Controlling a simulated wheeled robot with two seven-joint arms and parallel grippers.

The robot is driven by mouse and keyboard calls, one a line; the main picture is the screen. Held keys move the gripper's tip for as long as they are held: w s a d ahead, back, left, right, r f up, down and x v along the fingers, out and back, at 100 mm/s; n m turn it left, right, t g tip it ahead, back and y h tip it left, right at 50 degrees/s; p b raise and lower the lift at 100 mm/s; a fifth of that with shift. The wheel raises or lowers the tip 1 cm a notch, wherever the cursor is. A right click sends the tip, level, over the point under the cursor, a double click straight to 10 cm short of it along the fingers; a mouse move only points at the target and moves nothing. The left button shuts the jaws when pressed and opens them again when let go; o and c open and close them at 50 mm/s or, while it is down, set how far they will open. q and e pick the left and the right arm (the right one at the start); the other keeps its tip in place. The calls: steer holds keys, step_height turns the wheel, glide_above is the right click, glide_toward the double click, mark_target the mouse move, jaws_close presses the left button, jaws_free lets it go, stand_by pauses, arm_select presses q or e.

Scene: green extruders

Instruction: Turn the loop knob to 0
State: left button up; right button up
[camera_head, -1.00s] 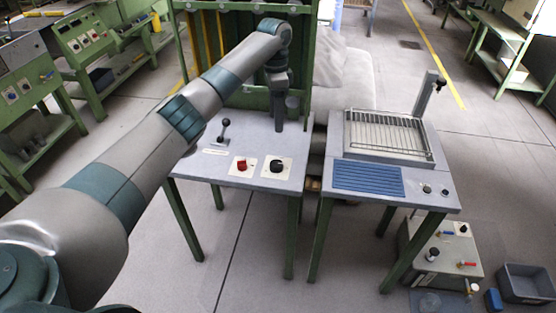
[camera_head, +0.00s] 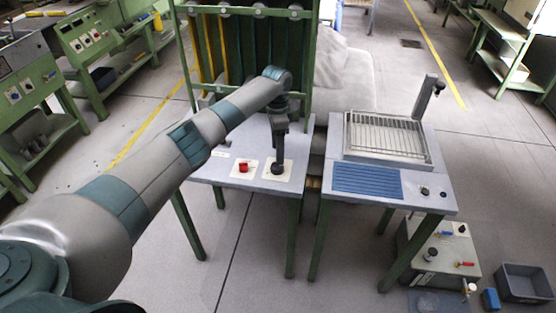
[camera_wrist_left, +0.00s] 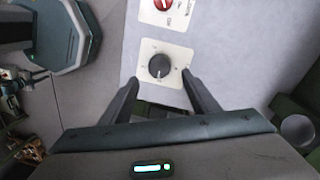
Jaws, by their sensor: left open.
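A black round knob (camera_wrist_left: 159,66) sits on a square white plate (camera_wrist_left: 162,47) with small dark markings. A light pointer line on the knob points toward the bottom of the wrist view. My left gripper (camera_wrist_left: 160,76) is open, with one finger on each side of the knob and slightly nearer the camera; I cannot tell whether they touch it. In the head view my left gripper (camera_head: 279,150) points down over the black knob (camera_head: 277,169), which it partly hides. Which knob is named loop is not readable. My right gripper is not in view.
A red knob (camera_head: 243,167) on its own plate is left of the black one. The grey table top (camera_head: 221,172) has a green frame (camera_head: 310,60) behind it. A second table with a wire rack (camera_head: 385,137) and blue slats (camera_head: 367,180) stands to the right.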

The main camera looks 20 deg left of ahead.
mark_target(277, 168)
arm_select(q)
steer(key=shift+s+d+f+p, duration=0.1)
steer(key=shift+f+p, duration=0.1)
steer(key=shift+f, duration=1.4)
steer(key=shift+s+f+p, duration=0.1)
steer(key=shift+f+p, duration=0.05)
steer(key=shift+f, duration=1.4)
steer(key=c, duration=1)
